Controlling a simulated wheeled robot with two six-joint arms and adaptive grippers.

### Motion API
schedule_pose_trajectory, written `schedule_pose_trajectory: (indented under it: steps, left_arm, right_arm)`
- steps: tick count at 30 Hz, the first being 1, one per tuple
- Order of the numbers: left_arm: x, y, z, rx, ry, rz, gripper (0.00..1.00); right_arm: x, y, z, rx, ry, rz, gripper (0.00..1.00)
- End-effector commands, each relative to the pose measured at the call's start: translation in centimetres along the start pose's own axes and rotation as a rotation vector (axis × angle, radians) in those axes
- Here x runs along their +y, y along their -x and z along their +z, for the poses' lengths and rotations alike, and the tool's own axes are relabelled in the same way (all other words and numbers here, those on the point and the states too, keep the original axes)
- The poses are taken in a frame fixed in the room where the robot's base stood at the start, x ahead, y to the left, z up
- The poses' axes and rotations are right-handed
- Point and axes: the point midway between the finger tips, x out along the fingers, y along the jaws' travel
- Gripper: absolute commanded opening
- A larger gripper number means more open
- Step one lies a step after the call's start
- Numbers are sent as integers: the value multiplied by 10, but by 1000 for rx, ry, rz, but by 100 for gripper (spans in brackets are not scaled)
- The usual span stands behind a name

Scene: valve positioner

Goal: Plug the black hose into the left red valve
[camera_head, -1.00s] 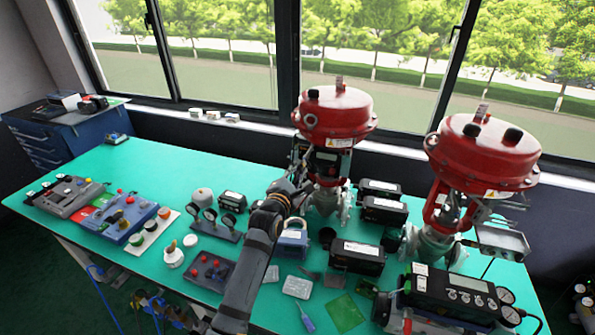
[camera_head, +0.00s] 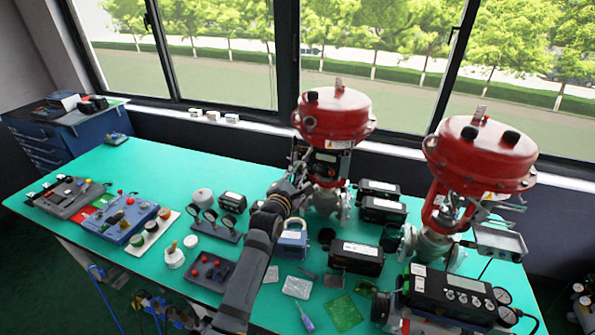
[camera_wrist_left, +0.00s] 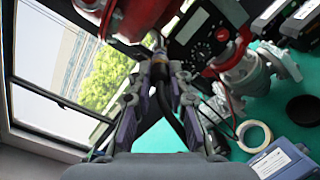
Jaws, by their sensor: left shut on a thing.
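The left red valve (camera_head: 336,112) stands upright on the bench, with a round red top on a pale valve body. Part of its red top also shows at the upper edge of the left wrist view (camera_wrist_left: 112,20). My left gripper (camera_head: 301,158) is at the left side of this valve, below the red top. In the left wrist view its fingers (camera_wrist_left: 164,82) are closed around the black hose (camera_wrist_left: 175,122). The hose runs back between the fingers. Its front end is near the valve, but I cannot tell whether it touches. My right gripper is out of view.
A second red valve (camera_head: 482,155) stands to the right. Windows are behind. The bench's back left is mostly clear.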

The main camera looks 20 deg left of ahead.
Motion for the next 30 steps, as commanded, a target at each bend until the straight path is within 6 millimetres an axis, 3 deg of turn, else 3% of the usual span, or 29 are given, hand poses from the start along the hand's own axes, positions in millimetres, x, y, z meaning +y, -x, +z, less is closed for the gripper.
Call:
schedule_pose_trajectory:
  steps: [26, 27, 30]
  left_arm:
    - [0, -11, 0, -1, -1, 1, 0]
    - [0, -11, 0, -1, 0, 1, 20]
    - [0, -11, 0, -1, 0, 1, 34]
  right_arm:
    - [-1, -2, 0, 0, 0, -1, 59]
    - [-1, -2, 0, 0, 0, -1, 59]
    - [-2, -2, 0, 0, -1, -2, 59]
